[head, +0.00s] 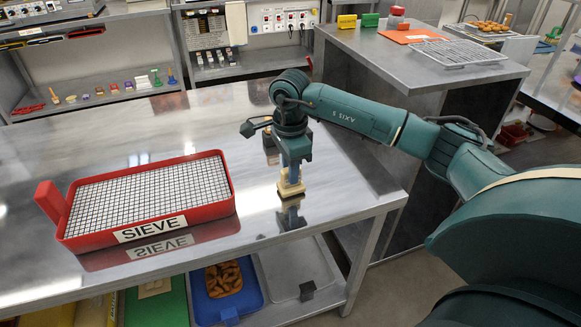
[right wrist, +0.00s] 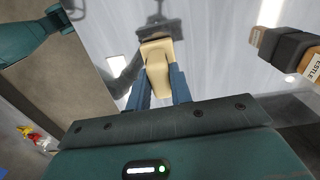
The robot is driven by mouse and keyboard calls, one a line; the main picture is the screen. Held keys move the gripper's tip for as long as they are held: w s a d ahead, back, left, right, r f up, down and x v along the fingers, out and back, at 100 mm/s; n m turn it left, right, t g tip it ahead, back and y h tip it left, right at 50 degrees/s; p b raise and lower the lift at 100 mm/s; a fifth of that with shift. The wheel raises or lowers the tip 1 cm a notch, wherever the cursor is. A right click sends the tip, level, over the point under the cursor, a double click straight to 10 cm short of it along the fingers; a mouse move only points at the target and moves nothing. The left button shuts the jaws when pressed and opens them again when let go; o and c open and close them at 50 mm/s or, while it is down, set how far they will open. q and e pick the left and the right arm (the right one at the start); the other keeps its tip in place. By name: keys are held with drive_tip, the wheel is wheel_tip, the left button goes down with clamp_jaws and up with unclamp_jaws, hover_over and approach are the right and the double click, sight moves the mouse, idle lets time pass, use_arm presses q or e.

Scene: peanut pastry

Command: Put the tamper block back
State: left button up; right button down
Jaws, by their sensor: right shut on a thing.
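The beige tamper block (head: 290,184) is upright at the right part of the steel table (head: 330,190). My right gripper (head: 291,170) is above it, shut on its upper part. The right wrist view shows the pale tamper block (right wrist: 157,62) between the blue fingers of my right gripper (right wrist: 160,88). The block's lower end is close to the tabletop; I cannot tell whether it touches. My left gripper is not in view.
A red tray labelled SIEVE (head: 150,200) with a mesh lies left on the table. The table's front edge is close to the block. Shelves below hold a blue tray (head: 200,300) with pastry.

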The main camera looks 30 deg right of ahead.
drive_tip(key=shift+f, duration=0.25)
idle(0.6)
drive_tip(key=c, duration=1.2)
unclamp_jaws()
drive_tip(key=shift+o, duration=0.2)
wheel_tip(320, 180, up, 13)
drive_tip(key=shift+r, duration=0.15)
